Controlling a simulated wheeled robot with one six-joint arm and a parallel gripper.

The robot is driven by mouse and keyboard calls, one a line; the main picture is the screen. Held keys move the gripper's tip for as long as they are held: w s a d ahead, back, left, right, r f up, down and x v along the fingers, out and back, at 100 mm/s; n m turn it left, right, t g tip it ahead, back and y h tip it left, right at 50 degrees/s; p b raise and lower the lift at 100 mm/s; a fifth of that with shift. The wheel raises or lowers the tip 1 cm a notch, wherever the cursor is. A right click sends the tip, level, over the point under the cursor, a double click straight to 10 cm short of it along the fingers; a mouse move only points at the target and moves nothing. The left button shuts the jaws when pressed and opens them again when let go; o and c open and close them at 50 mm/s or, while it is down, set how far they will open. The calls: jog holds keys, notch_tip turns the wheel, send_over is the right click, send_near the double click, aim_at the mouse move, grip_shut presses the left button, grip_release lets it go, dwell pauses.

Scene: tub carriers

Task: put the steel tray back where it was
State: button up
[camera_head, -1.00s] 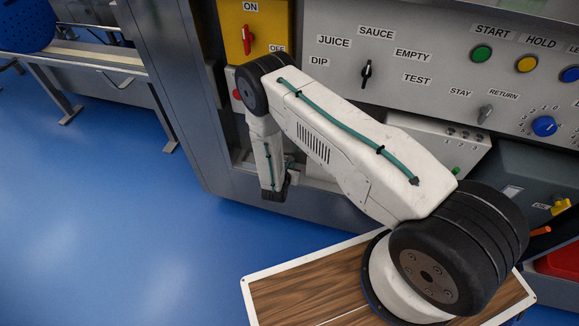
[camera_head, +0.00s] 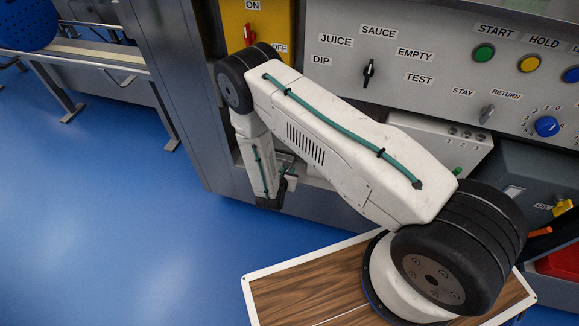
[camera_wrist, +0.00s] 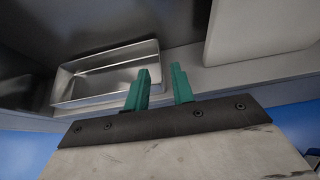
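The steel tray (camera_wrist: 72,88) shows in the wrist view at left of centre. It is a shallow rectangular metal pan, and it sits on a grey shelf or ledge inside a recess. My gripper (camera_wrist: 163,78) has two green fingers that stand apart with nothing seen between them, so it is open. The left finger overlaps the tray's right end in the picture; I cannot tell whether it touches. In the head view my gripper (camera_head: 277,195) hangs low in front of the machine's lower opening, and the tray is hidden there.
A pale box-like body (camera_wrist: 260,30) stands right of the tray. In the head view, a control panel (camera_head: 440,60) with knobs and buttons is above my arm. A yellow switch box (camera_head: 233,20) is at its left.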

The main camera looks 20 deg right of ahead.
jog(key=v, duration=0.6)
